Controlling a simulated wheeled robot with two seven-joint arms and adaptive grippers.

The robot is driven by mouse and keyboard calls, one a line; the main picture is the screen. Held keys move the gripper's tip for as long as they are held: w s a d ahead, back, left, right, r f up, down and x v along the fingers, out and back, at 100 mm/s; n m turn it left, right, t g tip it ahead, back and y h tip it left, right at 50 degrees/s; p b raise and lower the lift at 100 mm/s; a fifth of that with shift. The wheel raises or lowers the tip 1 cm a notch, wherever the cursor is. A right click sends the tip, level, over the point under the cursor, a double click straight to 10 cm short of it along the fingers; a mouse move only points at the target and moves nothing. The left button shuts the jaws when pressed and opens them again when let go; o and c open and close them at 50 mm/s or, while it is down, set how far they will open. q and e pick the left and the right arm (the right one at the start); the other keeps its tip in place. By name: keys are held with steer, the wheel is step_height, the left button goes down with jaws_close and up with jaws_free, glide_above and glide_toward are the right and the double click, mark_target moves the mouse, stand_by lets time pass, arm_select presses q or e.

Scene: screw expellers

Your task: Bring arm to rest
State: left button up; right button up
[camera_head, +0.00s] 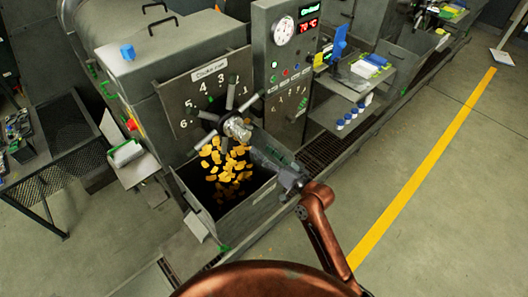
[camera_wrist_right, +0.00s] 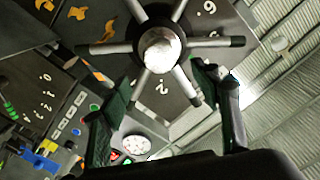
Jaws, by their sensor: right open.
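My right gripper (camera_head: 272,155) is at the right rim of the grey bin, just below the spoked handwheel (camera_head: 222,121). My copper-coloured right arm comes in from the bottom. In the right wrist view, the gripper (camera_wrist_right: 168,78) has its two dark green fingers well apart, with nothing held between them. The handwheel (camera_wrist_right: 160,48), with a pale round hub and grey spokes with black tips, is beyond the fingers. I cannot tell whether a finger touches a spoke. My left gripper is not in view.
Yellow pieces (camera_head: 228,163) are below the wheel, in and over the grey bin (camera_head: 254,195). A control panel (camera_head: 287,60) with a gauge and red display stands behind. A shelf (camera_head: 345,88) holds blue-capped containers. A mesh table (camera_head: 68,165) is at left. Floor right of the yellow line (camera_head: 430,165) is clear.

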stand_by(0.4)
